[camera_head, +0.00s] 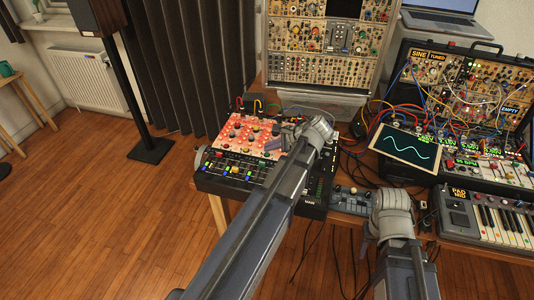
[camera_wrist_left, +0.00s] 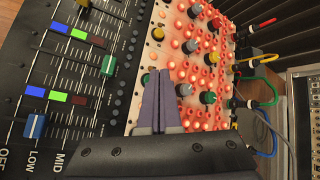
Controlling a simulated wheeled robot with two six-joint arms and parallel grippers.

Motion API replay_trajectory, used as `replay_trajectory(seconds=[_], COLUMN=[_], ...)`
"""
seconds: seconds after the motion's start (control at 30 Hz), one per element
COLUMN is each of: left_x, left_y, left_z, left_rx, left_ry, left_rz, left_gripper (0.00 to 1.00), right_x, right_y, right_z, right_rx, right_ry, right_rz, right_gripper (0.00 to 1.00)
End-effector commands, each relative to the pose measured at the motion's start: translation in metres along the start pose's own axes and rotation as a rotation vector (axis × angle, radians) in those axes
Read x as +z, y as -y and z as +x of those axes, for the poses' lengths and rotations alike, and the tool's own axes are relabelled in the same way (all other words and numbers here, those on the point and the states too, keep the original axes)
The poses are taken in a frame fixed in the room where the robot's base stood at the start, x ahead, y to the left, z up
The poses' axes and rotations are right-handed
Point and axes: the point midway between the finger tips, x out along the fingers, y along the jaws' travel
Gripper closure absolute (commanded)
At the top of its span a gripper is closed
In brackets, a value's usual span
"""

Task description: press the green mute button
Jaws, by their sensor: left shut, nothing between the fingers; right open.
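The black mixer (camera_head: 237,170) on the table has rows of small coloured buttons along its front. In the left wrist view the mixer panel (camera_wrist_left: 62,70) fills the left side, with blue, green and red buttons such as a green button (camera_wrist_left: 68,48). My left gripper (camera_head: 270,145) is shut and empty above the mixer's back part, over the edge of the red-lit panel. Its fingertips (camera_wrist_left: 158,78) in the left wrist view point at that panel, right of the coloured buttons and apart from them. My right gripper (camera_head: 350,198) is open and empty, low at the table's front.
The red-lit knob panel (camera_wrist_left: 205,62) with patch cables adjoins the mixer. A tilted screen (camera_head: 405,146) with a wave trace, a cabled synth case (camera_head: 465,85) and a small keyboard (camera_head: 490,220) stand right. A speaker stand (camera_head: 135,100) is at left; the wooden floor there is clear.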

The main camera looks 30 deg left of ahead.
Motion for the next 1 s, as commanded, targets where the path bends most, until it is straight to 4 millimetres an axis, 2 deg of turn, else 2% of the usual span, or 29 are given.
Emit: replay_trajectory(seconds=[0.5,1.0], left_x=[-0.005,-0.005], left_y=[-0.005,-0.005], left_z=[0.007,0.007], left_rx=[0.0,0.0], left_ry=[0.0,0.0], left_rz=[0.0,0.0], left_gripper=[1.0,1.0], right_x=[-0.001,-0.001], right_y=[0.001,0.001], right_z=[0.01,0.01], right_rx=[0.0,0.0], right_ry=[0.0,0.0], right_rz=[0.0,0.0], right_gripper=[0.5,0.5])
